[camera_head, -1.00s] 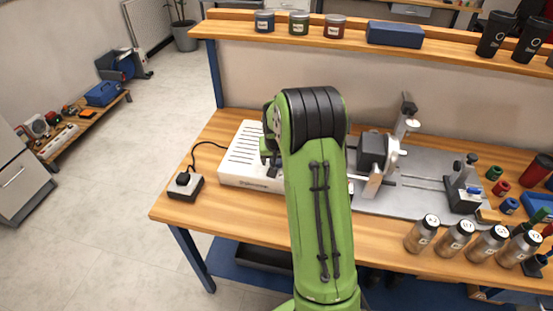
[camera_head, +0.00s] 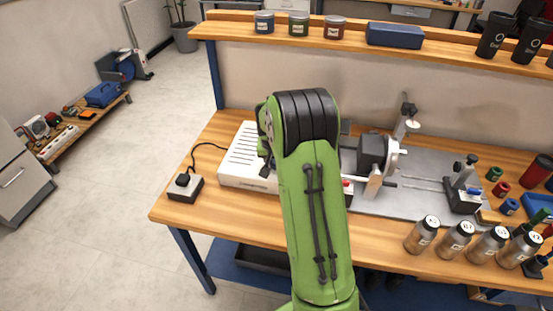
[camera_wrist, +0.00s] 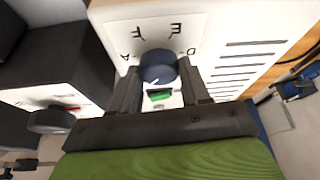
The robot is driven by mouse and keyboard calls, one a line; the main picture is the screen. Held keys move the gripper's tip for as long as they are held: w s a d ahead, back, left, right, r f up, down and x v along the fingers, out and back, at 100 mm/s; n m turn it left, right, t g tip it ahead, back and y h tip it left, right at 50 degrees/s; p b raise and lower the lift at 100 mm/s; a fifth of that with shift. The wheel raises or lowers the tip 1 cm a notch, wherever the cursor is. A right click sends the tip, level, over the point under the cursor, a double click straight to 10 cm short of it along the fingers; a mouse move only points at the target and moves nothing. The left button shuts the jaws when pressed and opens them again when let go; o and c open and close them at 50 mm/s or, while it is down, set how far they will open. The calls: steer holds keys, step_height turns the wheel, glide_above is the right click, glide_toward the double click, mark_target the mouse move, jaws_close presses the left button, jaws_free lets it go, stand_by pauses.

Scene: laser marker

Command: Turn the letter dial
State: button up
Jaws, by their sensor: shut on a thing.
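The letter dial (camera_wrist: 158,66) is a dark blue round knob on the front of a white box (camera_wrist: 110,22), with letters printed around it, among them A, F, E and D. My gripper (camera_wrist: 160,72) has one finger on each side of the dial and is shut on it. A white mark shows on the knob's near part. In the head view, the white slotted box (camera_head: 240,150) stands on the bench, and my green arm hides the dial and my gripper.
A green button (camera_wrist: 160,96) sits just below the dial. Right of the box stands a metal rig with a dark motor block (camera_head: 372,149). Several tan bottles (camera_head: 422,234) line the bench's front right. A black switch box (camera_head: 185,187) is at the left.

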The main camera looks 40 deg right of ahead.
steer(key=m, duration=0.2)
steer(key=m+g+h, duration=0.1)
steer(key=m, duration=0.2)
steer(key=shift+w+a+g, duration=0.1)
steer(key=shift+w+g, duration=0.05)
steer(key=shift+g, duration=0.15)
steer(key=m+g, duration=0.1)
steer(key=m, duration=0.1)
steer(key=m+g+p, duration=0.1)
steer(key=m, duration=0.2)
steer(key=shift+w+h, duration=0.1)
steer(key=shift+h, duration=0.2)
steer(key=shift+m, duration=0.3)
steer(key=o, duration=1)
steer(key=shift+o, duration=0.2)
steer(key=p+v, duration=0.4)
steer(key=v, duration=1.1)
steer(key=shift+a+r, duration=0.2)
steer(key=shift+r, duration=0.15)
steer(key=shift+w, duration=0.1)
